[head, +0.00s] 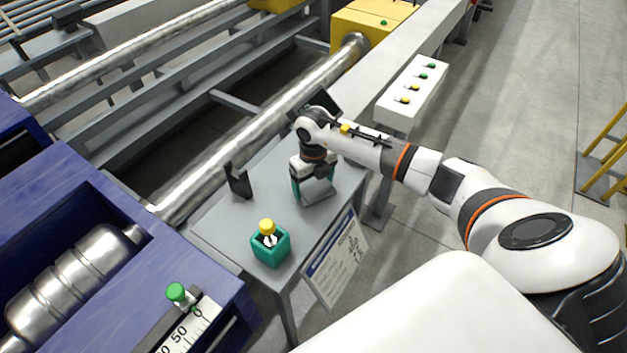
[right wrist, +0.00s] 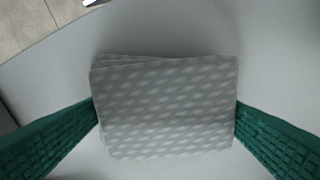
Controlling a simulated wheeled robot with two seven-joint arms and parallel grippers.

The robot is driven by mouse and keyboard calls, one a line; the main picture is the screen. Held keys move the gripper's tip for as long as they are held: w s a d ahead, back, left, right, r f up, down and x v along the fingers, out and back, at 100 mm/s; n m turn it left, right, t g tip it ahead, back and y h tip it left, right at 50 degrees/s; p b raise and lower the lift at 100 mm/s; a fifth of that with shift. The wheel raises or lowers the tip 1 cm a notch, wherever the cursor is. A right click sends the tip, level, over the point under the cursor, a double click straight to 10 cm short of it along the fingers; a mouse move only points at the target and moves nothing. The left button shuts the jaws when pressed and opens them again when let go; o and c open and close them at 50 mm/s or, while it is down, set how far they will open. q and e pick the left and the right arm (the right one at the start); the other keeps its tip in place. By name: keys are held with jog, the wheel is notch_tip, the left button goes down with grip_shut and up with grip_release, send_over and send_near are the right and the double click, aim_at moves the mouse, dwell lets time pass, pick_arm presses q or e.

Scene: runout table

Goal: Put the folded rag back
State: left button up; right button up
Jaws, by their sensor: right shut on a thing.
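The folded rag (right wrist: 165,105) is a light grey, patterned, layered square in the right wrist view. It lies between the two green fingers of my right gripper (right wrist: 165,125), which touch its left and right edges. In the head view my right gripper (head: 313,192) points down at the right part of the small grey table (head: 218,222), with the rag (head: 318,190) low between its fingers. I cannot tell whether the rag rests on the table or is just above it. My left gripper is not in view.
A green box (head: 270,250) with a yellow-capped item stands at the table's front. A dark bracket (head: 238,181) stands at its left back. A dark screen (head: 322,100) is behind my wrist. A white button panel (head: 411,92) is beyond. A sign (head: 336,262) hangs at the front edge.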

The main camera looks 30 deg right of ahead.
aim_at(314, 183)
jog(key=shift+f, duration=0.25)
jog(key=o, duration=0.7)
jog(key=shift+o, duration=0.5)
jog(key=shift+r, duration=0.35)
pick_arm(q)
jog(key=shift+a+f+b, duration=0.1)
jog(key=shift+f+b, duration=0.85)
jog(key=shift+b, duration=0.05)
pick_arm(e)
notch_tip(314, 183, up, 12)
jog(key=shift+f, duration=0.15)
